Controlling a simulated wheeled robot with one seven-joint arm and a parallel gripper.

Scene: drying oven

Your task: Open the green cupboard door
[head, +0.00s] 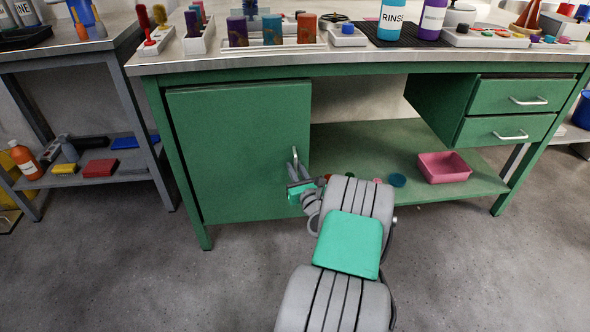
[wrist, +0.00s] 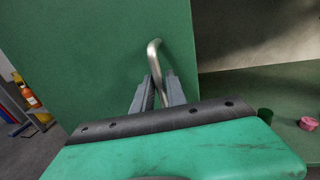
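The green cupboard door (head: 235,140) is on the left side of the green workbench and looks shut or nearly so. It also fills the left of the wrist view (wrist: 95,60). A bent metal bar handle (head: 294,158) stands upright near the door's right edge. In the wrist view the handle (wrist: 154,58) runs down between the two grey fingers of my gripper (wrist: 161,84). The fingers stand apart, one on each side of the handle, with narrow gaps visible. In the head view my gripper (head: 297,178) is at the handle, its fingertips partly hidden by the handle.
An open shelf (head: 365,150) right of the door holds a pink bin (head: 447,167) and small round lids. Two green drawers (head: 510,95) are at the right. Bottles and racks crowd the worktop (head: 300,57). A grey side bench (head: 85,165) stands left. Floor before the door is clear.

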